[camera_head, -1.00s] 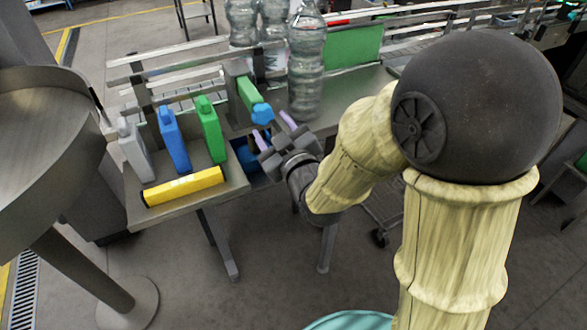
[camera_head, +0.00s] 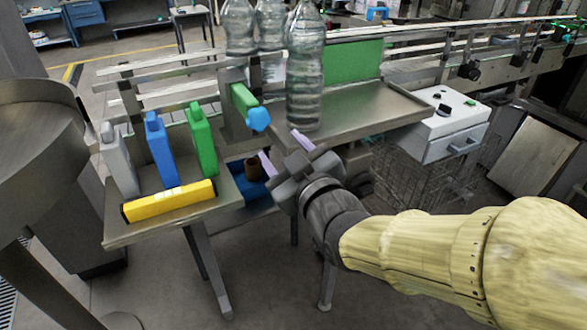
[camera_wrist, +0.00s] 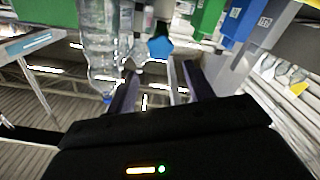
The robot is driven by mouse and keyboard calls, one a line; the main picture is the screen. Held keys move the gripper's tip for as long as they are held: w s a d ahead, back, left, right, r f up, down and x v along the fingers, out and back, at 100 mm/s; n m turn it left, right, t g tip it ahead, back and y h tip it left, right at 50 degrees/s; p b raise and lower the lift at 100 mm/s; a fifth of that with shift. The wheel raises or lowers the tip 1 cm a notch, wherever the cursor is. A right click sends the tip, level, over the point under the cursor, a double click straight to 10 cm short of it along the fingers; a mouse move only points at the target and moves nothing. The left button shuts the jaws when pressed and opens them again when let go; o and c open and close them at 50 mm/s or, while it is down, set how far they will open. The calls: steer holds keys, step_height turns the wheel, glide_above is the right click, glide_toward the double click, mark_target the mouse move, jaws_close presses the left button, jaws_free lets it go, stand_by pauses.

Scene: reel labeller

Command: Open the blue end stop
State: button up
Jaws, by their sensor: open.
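The blue end stop shows as a faceted blue knob (camera_head: 258,119) on the end of a green bar (camera_head: 243,98), which sticks out from a grey post beside the conveyor. In the wrist view the blue knob (camera_wrist: 160,47) sits ahead, between the lines of my two fingers. My gripper (camera_head: 284,151) is open and empty, with its pale purple fingers apart. It is below and slightly right of the knob in the head view, not touching it. My gripper's fingers also show in the wrist view (camera_wrist: 160,88).
Clear plastic bottles (camera_head: 305,70) stand just right of and behind the green bar. A side shelf (camera_head: 150,229) holds grey, blue and green jugs (camera_head: 203,140) and a yellow bar (camera_head: 168,201). A white box (camera_head: 446,122) stands right.

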steer(key=shift+b+v, duration=0.95)
steer(key=shift+v, duration=0.5)
steer(key=shift+w, duration=0.1)
steer(key=w+d+f+m+g+h, duration=0.1)
steer(key=d+f+m+g+h, duration=0.3)
steer(key=d+f, duration=0.45)
steer(key=d+f+m+g+h, duration=0.4)
steer(key=d+f, duration=0.2)
steer(key=f, duration=0.6)
steer(key=s+d+f+m+g+h, duration=0.2)
steer(key=s+d+f+m+g, duration=0.15)
steer(key=s+d+f, duration=0.2)
step_height(320, 180, up, 15)
steer(key=g+p, duration=0.1)
steer(key=p, duration=1.4)
steer(key=shift+s+a, duration=0.15)
steer(key=shift+s, duration=0.1)
steer(key=shift+f+n, duration=0.1)
steer(key=shift+n, duration=0.15)
